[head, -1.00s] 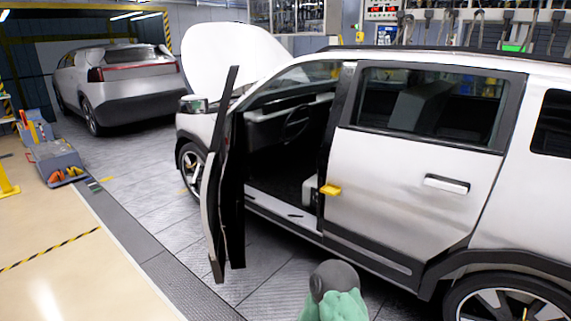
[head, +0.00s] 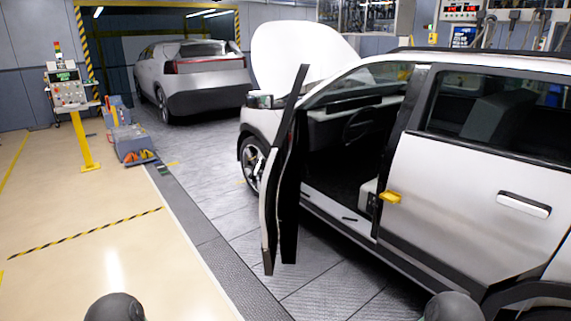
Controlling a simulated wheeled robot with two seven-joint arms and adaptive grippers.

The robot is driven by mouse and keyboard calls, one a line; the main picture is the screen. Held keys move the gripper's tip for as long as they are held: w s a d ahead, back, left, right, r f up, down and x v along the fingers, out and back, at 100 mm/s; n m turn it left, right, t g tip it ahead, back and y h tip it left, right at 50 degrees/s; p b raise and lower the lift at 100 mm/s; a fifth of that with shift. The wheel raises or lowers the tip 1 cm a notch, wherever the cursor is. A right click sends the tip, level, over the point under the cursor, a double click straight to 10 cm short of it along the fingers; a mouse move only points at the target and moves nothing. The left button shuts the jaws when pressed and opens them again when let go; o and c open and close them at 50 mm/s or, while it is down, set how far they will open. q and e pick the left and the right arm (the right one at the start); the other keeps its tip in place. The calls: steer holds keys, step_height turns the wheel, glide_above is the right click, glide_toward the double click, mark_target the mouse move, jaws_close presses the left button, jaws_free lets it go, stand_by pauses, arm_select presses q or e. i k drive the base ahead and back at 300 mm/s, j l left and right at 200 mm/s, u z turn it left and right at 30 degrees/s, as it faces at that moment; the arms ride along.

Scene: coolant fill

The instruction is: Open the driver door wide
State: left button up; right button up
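The driver door (head: 289,215) of the silver car (head: 470,200) stands open, swung well out from the body. I see it almost edge-on, with its dark inner side toward the cabin and its window frame leaning up. The door opening (head: 345,165) is clear, showing the steering wheel and dark floor. The rear door beside it is closed. Neither of my grippers is in view. Only dark rounded parts of my arms show at the bottom edge, apart from the door.
The car's hood (head: 300,60) is raised. A control console (head: 70,95) on a yellow post stands at the left, near a grey tool bin (head: 132,147). A second silver car (head: 195,82) is parked behind. The beige floor (head: 90,220) at left is free.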

mark_target(280, 192)
steer(key=i+j+z, duration=0.15)
steer(key=j+z, duration=0.2)
steer(key=j, duration=1.35)
steer(key=k+j+z, duration=0.1)
steer(key=j+z, duration=0.2)
steer(key=j, duration=1.35)
steer(key=i+l+u, duration=0.25)
steer(key=u, duration=0.15)
steer(key=i+l+u, duration=0.2)
steer(key=u, duration=0.2)
steer(key=i+l+u, duration=0.1)
steer(key=l, duration=0.3)
steer(key=i+l, duration=0.25)
steer(key=l, duration=0.15)
steer(key=i+l+u, duration=0.15)
steer(key=l, duration=0.25)
steer(key=i+l, duration=0.1)
steer(key=l, duration=0.35)
steer(key=i+l+u, duration=0.15)
steer(key=l, duration=0.3)
steer(key=i+l+u, duration=0.1)
steer(key=l, duration=0.3)
